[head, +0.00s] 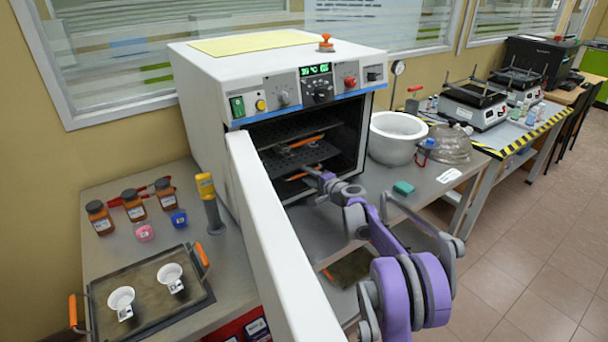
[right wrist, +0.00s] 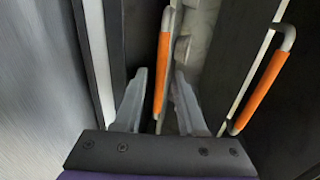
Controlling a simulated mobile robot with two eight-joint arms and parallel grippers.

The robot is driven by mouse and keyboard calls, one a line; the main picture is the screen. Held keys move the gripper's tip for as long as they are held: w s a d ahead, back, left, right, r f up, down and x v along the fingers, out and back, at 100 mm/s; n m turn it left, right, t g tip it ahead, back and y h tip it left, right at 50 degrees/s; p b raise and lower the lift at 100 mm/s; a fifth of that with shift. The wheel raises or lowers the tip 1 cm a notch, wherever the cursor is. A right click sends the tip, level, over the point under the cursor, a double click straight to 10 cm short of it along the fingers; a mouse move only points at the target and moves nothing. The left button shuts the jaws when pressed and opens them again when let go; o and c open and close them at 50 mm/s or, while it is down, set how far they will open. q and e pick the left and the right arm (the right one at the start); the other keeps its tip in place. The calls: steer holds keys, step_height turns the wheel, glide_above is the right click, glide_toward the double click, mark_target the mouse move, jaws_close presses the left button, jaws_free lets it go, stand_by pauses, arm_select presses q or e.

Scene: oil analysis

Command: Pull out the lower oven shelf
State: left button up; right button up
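The oven (head: 215,80) stands open on the bench in the head view. Inside, the upper shelf (head: 290,128) has an orange handle (head: 305,141) at its front. The lower oven shelf (head: 310,158) has its own orange handle (head: 296,175), partly hidden by my right gripper (head: 313,174). In the right wrist view, my right gripper (right wrist: 160,98) is open, with an orange handle (right wrist: 163,70) between its fingers and gaps visible beside it. A second orange handle (right wrist: 262,88) lies to the right. My left gripper is not in view.
The open oven door (head: 265,240) reaches toward me, left of my right arm. A tray (head: 145,318) with two white cups stands on the left bench, near bottles and a yellow-handled tool (head: 208,200). A white bowl (head: 397,138) and glass lid (head: 448,143) stand right of the oven.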

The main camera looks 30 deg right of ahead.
steer(key=shift+x, duration=1)
jaws_close()
stand_by(0.8)
